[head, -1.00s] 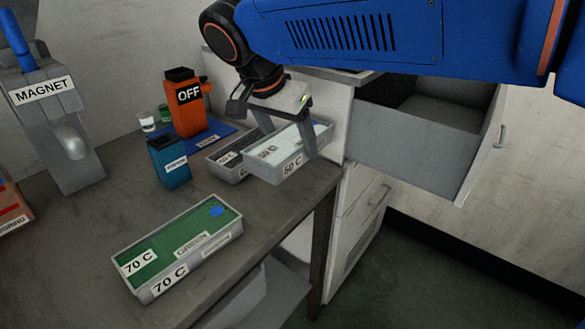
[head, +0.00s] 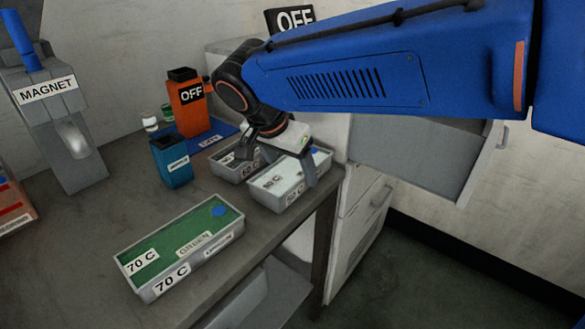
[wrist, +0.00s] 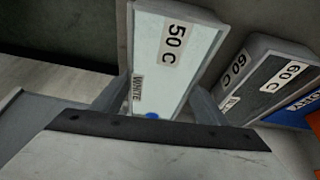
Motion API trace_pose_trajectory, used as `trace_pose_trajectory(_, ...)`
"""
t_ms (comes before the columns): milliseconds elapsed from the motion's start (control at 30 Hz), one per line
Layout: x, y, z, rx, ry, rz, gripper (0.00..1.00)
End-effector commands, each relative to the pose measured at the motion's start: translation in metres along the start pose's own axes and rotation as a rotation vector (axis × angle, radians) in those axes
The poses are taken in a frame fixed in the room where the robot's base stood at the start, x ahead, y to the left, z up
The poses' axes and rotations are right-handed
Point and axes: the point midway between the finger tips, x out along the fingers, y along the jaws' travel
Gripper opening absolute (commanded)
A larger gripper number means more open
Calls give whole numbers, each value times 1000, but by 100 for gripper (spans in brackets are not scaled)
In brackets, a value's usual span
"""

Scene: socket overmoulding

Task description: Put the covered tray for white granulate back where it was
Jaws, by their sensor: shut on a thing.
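The covered white granulate tray (head: 277,183) is a grey tray with a pale lid, a 50 C label and a blue knob. It is at the right edge of the table in the head view. My gripper (head: 282,172) is shut on it, with one finger on each long side. In the wrist view the tray (wrist: 172,58) lies between the fingers, and its 50 C and WHITE labels show. The tray is at or just above the tabletop; I cannot tell whether it touches.
A grey 60 C tray (head: 226,169) stands close beside it, to the left. A green-lidded 70 C tray (head: 165,245) lies nearer the front. A blue container (head: 171,163) and an orange OFF device (head: 188,105) stand behind. An open drawer (head: 415,165) is at the right.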

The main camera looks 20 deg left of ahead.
Motion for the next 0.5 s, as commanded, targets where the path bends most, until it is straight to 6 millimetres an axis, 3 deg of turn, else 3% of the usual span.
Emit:
trace_pose_trajectory(33,1,0,0,0,0,0,23)
trace_pose_trajectory(67,2,0,1,0,0,0,69)
trace_pose_trajectory(133,1,0,0,0,0,0,86)
trace_pose_trajectory(500,-2,0,0,0,0,0,86)
